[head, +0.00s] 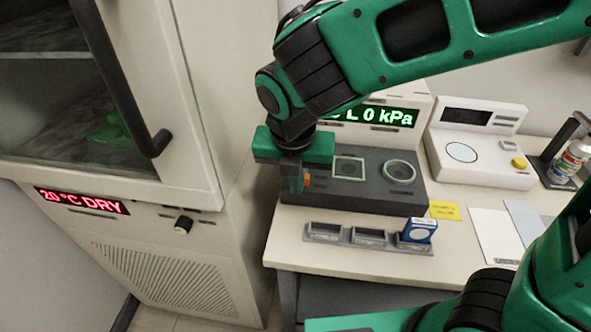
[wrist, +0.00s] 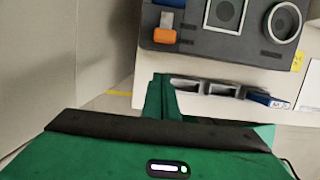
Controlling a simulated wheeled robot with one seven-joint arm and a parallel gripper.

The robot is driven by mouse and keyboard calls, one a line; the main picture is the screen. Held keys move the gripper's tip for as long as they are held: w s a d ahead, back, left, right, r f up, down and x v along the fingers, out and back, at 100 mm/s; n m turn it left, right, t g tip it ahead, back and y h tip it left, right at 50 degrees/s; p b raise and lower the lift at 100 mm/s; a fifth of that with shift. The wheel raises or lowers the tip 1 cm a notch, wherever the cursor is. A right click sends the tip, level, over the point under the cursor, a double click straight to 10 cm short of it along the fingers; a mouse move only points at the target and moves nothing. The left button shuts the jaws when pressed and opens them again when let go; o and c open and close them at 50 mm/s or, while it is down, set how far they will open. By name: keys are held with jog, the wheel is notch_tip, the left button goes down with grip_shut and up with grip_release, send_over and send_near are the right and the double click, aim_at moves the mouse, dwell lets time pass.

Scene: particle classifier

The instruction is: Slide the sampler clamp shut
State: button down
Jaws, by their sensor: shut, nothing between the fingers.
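The particle classifier is a dark grey unit (head: 378,190) on the bench, with a square framed window (head: 348,168) and a round ring (head: 399,172) on top. An orange tab (wrist: 164,36) with a grey piece behind it sits at the unit's left front. I take it for the sampler clamp; whether it is open or shut I cannot tell. In the head view the orange tab (head: 306,181) shows just right of my gripper (head: 290,182). In the wrist view my gripper (wrist: 160,90) is shut and empty, with its tips apart from the tab in the picture.
A small rack (head: 325,240) with a blue box (head: 418,230) stands in front of the unit. A cabinet with a dark handle (head: 125,90) is close at left. A white instrument (head: 475,150) and a bottle (head: 572,160) stand at right. A green display reads 0 kPa.

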jog(key=w+d+f, duration=0.1)
jog(key=w+f, duration=0.3)
jog(key=w, duration=0.1)
jog(key=shift+d+f, duration=0.1)
dwell(0.4)
